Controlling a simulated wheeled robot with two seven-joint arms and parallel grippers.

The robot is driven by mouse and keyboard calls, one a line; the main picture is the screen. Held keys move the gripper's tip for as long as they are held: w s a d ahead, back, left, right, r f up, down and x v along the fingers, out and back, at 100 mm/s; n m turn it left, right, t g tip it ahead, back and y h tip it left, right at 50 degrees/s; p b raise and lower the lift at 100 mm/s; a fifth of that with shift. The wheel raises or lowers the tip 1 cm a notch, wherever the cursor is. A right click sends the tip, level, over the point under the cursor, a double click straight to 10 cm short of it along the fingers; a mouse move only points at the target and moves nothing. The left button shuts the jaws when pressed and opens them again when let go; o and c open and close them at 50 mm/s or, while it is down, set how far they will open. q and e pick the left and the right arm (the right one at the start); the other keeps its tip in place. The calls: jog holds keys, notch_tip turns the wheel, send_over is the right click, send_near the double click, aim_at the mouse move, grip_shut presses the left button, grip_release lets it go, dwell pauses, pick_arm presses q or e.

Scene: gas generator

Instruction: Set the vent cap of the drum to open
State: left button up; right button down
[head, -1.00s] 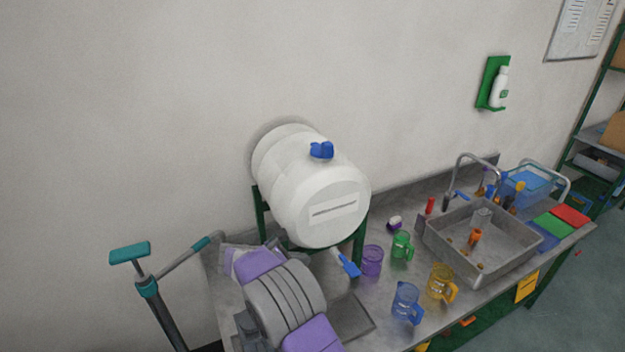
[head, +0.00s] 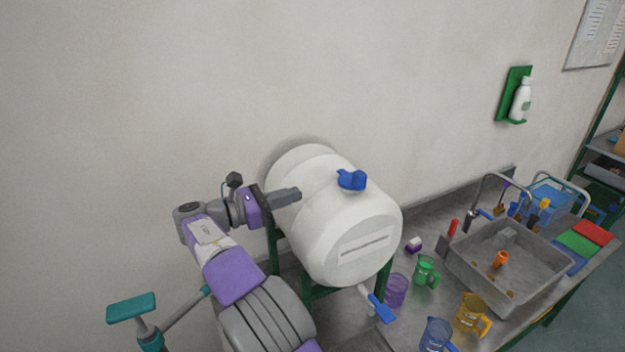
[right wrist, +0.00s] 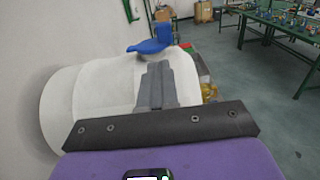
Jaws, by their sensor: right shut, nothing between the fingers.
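The white drum (head: 335,225) lies on its side on a green stand above the metal bench. Its blue vent cap (head: 351,180) sits on top of the drum; in the right wrist view the cap (right wrist: 152,40) shows beyond the fingers with a raised tab at one end. My right gripper (head: 298,192) is shut and empty, to the left of the cap and apart from it, in front of or over the drum's left part. In the right wrist view its closed fingers (right wrist: 156,80) point toward the cap. My left gripper does not show.
A blue tap lever (head: 381,308) hangs below the drum's front. Coloured jugs, including a green one (head: 426,270) and a yellow one (head: 472,313), stand on the bench beside the sink (head: 478,283). A teal-handled pump (head: 133,307) stands at the lower left. The space above the drum is clear.

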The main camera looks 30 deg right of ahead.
send_near(355, 179)
jog(key=d, duration=0.4)
jog(key=d+p, duration=0.1)
jog(key=d, duration=0.1)
jog(key=shift+s+d, duration=0.2)
jog(key=shift+s, duration=0.15)
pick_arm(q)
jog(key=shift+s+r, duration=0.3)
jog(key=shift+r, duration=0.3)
pick_arm(e)
jog(key=shift+w+d, duration=0.1)
jog(key=shift+d, duration=0.2)
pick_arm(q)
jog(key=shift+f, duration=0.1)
